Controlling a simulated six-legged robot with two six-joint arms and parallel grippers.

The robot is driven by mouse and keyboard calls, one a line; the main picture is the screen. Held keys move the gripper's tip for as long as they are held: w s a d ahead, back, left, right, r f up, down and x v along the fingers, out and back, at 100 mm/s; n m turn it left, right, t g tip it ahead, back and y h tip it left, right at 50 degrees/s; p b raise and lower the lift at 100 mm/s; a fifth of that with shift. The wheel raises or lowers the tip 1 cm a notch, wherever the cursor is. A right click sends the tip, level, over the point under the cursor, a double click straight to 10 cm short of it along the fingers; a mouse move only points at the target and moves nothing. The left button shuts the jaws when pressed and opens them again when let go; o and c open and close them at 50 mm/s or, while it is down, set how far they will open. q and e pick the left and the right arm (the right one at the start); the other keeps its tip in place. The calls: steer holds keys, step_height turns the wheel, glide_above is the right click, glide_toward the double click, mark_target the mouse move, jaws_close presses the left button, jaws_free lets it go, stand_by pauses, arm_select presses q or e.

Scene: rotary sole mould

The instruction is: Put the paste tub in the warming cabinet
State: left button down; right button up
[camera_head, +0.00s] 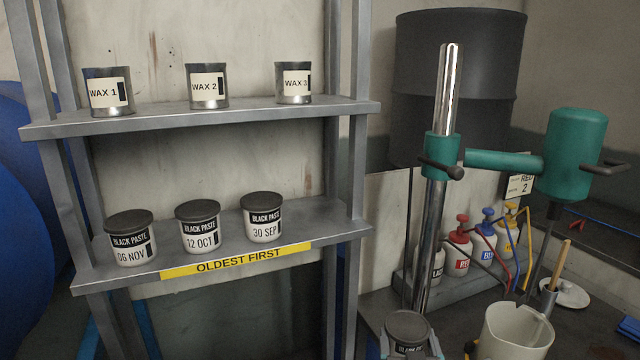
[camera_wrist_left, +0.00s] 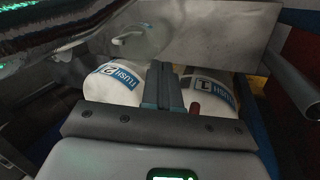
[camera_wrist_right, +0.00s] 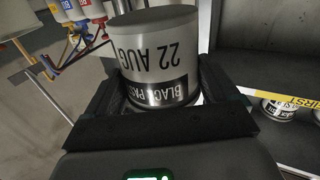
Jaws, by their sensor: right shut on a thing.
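A paste tub (camera_head: 407,328) with a dark lid is at the bottom edge of the head view. In the right wrist view the same tub (camera_wrist_right: 160,50) shows upside down, labelled BLACK PASTE 22 AUG. My right gripper (camera_head: 410,350) is shut on it, one finger on each side. My left gripper (camera_wrist_left: 170,88) shows only in its wrist view, its fingers together with nothing seen between them, in front of two white FLUSH containers (camera_wrist_left: 115,83). I cannot make out a warming cabinet in any view.
Black paste tubs dated 06 NOV (camera_head: 132,243), 12 OCT (camera_head: 199,230) and 30 SEP (camera_head: 263,220) stand on the lower shelf (camera_head: 340,232). Wax tins (camera_head: 208,88) stand above. A green mixer (camera_head: 575,150), a cream bucket (camera_head: 515,335) and pump bottles (camera_head: 458,250) are at the right.

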steer(key=s+d+f+n+y, duration=0.1)
steer(key=s+f, duration=0.3)
steer(key=s, duration=0.5)
steer(key=shift+s+d+y, duration=0.15)
steer(key=shift+d+y, duration=0.25)
steer(key=shift+d, duration=0.2)
steer(key=shift+f, duration=0.15)
